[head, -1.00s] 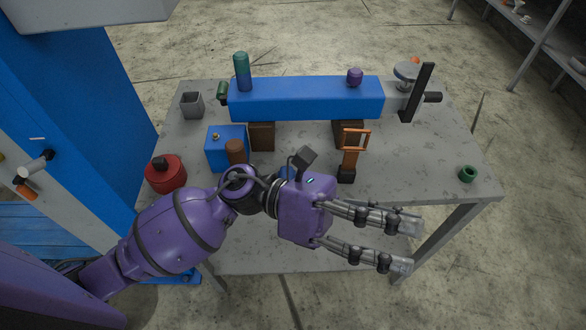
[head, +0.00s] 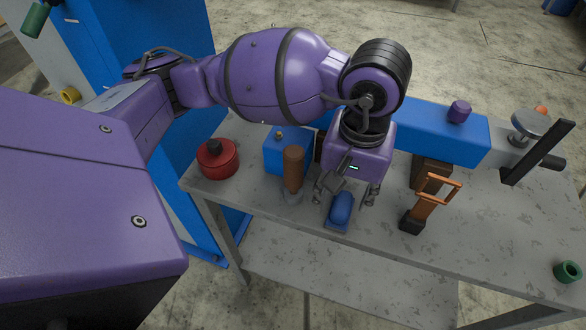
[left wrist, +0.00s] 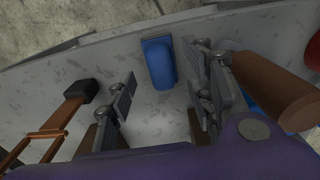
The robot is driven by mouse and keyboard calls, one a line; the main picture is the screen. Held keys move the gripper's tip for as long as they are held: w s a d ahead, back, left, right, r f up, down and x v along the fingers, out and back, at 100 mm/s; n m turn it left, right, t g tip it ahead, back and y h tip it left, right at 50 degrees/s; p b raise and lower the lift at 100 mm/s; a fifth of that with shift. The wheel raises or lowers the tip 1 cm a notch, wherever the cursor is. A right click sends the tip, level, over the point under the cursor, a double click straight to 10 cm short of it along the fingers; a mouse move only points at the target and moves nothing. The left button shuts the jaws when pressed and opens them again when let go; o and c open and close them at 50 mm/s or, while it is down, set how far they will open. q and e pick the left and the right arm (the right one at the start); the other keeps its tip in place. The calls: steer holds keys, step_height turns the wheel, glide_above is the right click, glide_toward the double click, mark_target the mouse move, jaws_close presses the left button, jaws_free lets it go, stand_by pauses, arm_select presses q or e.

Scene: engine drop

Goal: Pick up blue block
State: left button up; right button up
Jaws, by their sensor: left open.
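A small blue block (head: 341,208) with a rounded top lies on the grey table (head: 480,230) near its front edge. My left gripper (head: 346,192) points down just above and behind it, open, with its fingers spread to either side. In the left wrist view the blue block (left wrist: 158,62) shows beyond and between the two open fingers (left wrist: 160,88), apart from them. Nothing is held. My right gripper is not in view.
A brown-handled tool (head: 293,168) stands close to the left of the gripper. An orange-handled tool (head: 424,205) is to the right. A blue box (head: 285,157), red canister (head: 217,158), long blue beam (head: 440,135) and green ring (head: 568,271) are also on the table.

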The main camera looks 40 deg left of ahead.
mark_target(343, 203)
arm_select(q)
steer(key=f, duration=0.3)
steer(key=shift+w+f, duration=0.2)
steer(key=shift+f, duration=0.5)
steer(key=shift+c, duration=0.2)
steer(key=c, duration=0.8)
steer(key=shift+w+r, duration=0.1)
jaws_close()
steer(key=shift+r, duration=0.1)
